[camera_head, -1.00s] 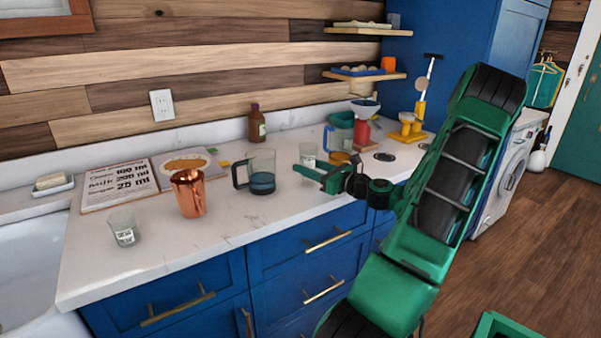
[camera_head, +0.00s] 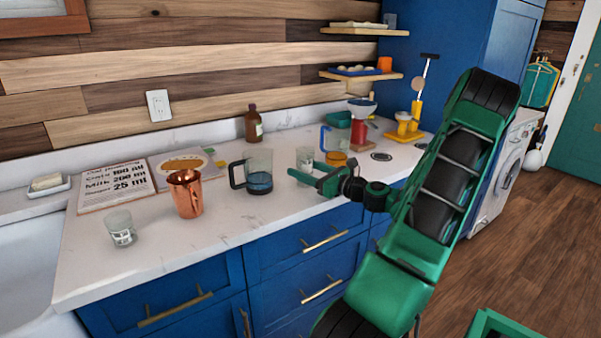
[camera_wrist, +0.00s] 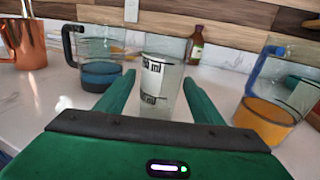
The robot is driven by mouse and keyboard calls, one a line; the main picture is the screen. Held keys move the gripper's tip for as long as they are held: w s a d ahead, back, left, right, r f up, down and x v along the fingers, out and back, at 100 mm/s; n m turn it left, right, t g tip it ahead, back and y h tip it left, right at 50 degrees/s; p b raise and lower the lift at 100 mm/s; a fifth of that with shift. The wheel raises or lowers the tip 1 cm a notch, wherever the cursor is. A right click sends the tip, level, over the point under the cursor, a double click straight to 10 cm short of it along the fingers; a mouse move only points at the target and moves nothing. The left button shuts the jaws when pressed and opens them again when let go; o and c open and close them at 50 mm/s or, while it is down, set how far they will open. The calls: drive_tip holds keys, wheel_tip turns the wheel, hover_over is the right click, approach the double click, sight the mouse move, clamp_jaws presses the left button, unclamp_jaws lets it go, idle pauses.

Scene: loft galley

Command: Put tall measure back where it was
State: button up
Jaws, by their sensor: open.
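The tall measure, seemingly the clear glass with printed marks and some pale content, stands upright on the white counter (camera_head: 200,255). This tall measure (camera_head: 304,158) is just behind my gripper (camera_head: 305,178) in the head view. In the wrist view the tall measure (camera_wrist: 163,75) stands ahead, with its lower part between the two green fingers of my gripper (camera_wrist: 160,95). The fingers are apart, with a gap on each side of the glass. The base of the glass is partly hidden by my gripper's body.
A blue-filled jug (camera_head: 259,172) stands left of the measure, and a blue-handled jug (camera_head: 334,145) with orange content stands right. A copper mug (camera_head: 186,195), small measure (camera_head: 121,230) and recipe board (camera_head: 117,183) are further left. A brown bottle (camera_head: 254,124) stands behind.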

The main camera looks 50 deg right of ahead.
drive_tip(key=s, duration=1.2)
drive_tip(key=shift+d, duration=0.25)
